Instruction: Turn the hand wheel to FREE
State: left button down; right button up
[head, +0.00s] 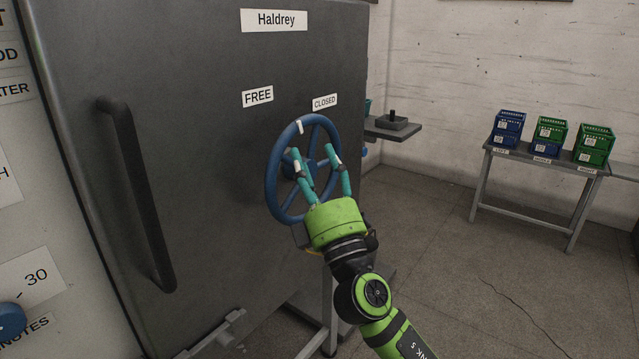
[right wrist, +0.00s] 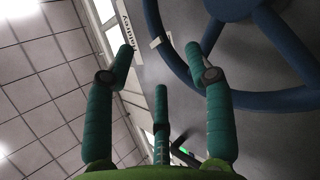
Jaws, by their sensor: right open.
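The blue hand wheel (head: 273,172) is mounted on a dark grey door. A white mark (head: 299,127) sits at the top of its rim, between the FREE label (head: 258,97) on the left and the CLOSED label (head: 325,101) on the right. My right gripper (head: 315,153) is open, its teal fingers in front of the wheel and overlapping its hub and spokes. Nothing is held. Whether a finger touches the wheel I cannot tell. My left gripper is out of view.
A long black handle (head: 137,195) stands on the door left of the wheel. A small grey shelf (head: 397,130) juts out behind the door's right edge. A table (head: 528,163) with blue and green crates (head: 550,131) stands at the right. The floor between is clear.

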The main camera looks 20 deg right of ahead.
jog(key=shift+v, duration=2)
